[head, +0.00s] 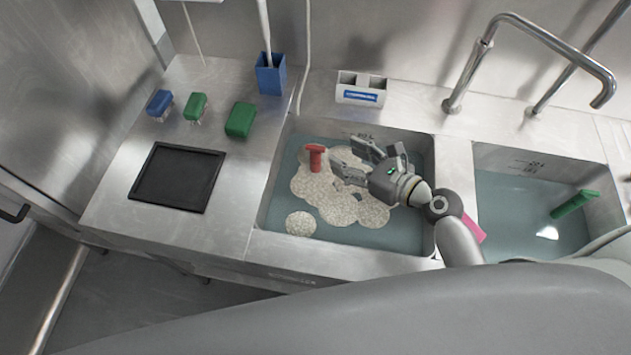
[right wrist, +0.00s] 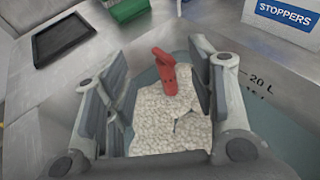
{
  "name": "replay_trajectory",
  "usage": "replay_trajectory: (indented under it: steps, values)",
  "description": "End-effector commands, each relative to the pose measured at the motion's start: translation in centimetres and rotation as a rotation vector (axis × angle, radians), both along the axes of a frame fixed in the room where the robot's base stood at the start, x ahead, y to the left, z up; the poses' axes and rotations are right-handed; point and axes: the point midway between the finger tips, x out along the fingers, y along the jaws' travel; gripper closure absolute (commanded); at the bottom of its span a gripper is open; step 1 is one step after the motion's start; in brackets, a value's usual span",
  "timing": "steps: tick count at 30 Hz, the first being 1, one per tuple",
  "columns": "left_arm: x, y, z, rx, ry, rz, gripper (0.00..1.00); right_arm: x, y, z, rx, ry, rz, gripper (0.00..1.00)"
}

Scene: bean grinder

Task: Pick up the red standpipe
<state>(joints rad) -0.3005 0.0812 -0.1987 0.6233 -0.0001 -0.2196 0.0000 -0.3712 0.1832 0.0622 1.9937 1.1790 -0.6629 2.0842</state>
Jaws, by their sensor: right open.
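The red standpipe (head: 315,158) stands out of the foam in the left sink basin (head: 268,205), near its back left part. Its lower part is hidden by foam or water. My right gripper (head: 345,160) is over the basin, to the right of the standpipe and apart from it, with its fingers pointing left. In the right wrist view the standpipe (right wrist: 165,72) shows beyond and between the two open fingers (right wrist: 158,92), with nothing held. My left gripper is not in view.
Pale foam patches (head: 300,223) float in the left basin. The right basin (head: 490,155) holds a green standpipe (head: 574,204). A white stoppers box (head: 361,90) and blue holder (head: 270,75) stand behind. A black tray (head: 178,178) and sponges lie on the left counter.

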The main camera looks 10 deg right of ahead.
Motion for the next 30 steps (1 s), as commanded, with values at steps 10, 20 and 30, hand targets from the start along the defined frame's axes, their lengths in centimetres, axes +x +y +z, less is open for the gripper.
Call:
replay_trajectory:
  steps: [10,20,30]
  values:
    - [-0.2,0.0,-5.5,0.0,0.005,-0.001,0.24,0.0,0.0,-5.5,0.0,0.0,0.0,0.49]
    - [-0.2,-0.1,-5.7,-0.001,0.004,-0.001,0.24,2.1,1.3,-6.5,0.003,-0.003,-0.001,0.49]
    - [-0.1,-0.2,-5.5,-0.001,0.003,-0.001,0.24,4.7,3.1,-7.5,0.0,0.0,0.0,0.49]
